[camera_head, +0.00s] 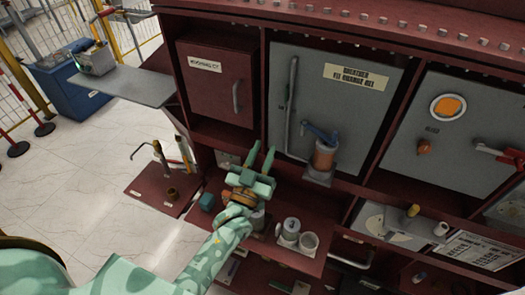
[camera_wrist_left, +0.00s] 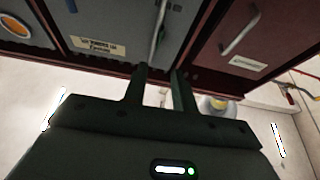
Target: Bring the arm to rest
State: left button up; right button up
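My left arm, pale green with a mottled pattern, reaches in from the lower left in the head view. Its gripper (camera_head: 263,150) is raised over the dark red shelf, in front of the cabinet and left of the grey door. The two fingers stand apart with nothing seen between them. In the left wrist view the same gripper (camera_wrist_left: 158,75) shows two dark parallel fingers with an empty gap, pointing toward the cabinet front. My right gripper is in neither view.
A grey door (camera_head: 335,95) with a long handle and a red door (camera_head: 215,80) face me. An orange-brown cylinder (camera_head: 324,155) stands on a bracket. Open floor lies left.

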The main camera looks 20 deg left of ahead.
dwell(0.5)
pick_arm(q)
jog(key=s+f+m+g+b, duration=0.15)
jog(key=s+f+g, duration=0.25)
jog(key=f, duration=0.9)
jog(key=s+d+f+g+h+b, duration=0.1)
jog(key=s+f+g+b, duration=0.25)
jog(key=f, duration=0.85)
jog(key=s+f+m+g+b, duration=0.1)
jog(key=s+f+g, duration=0.3)
jog(key=f, duration=0.9)
jog(key=s+a+f+g+b, duration=0.2)
jog(key=s+f+g+b, duration=0.1)
jog(key=s+f, duration=0.6)
jog(key=s+a+f+g+y+b, duration=0.1)
jog(key=s+a+f+g+b, duration=0.2)
jog(key=s+f+b, duration=0.3)
jog(key=s+a+f+m+g+b, duration=0.1)
jog(key=s+a+f+g+b, duration=0.2)
jog(key=s+f, duration=1.1)
jog(key=s+g+b, duration=0.1)
jog(key=s+b, duration=0.1)
jog(key=s, duration=0.2)
jog(key=shift+s+a+f+y, duration=0.2)
jog(key=shift+s+y, duration=0.1)
jog(key=shift+y, duration=0.1)
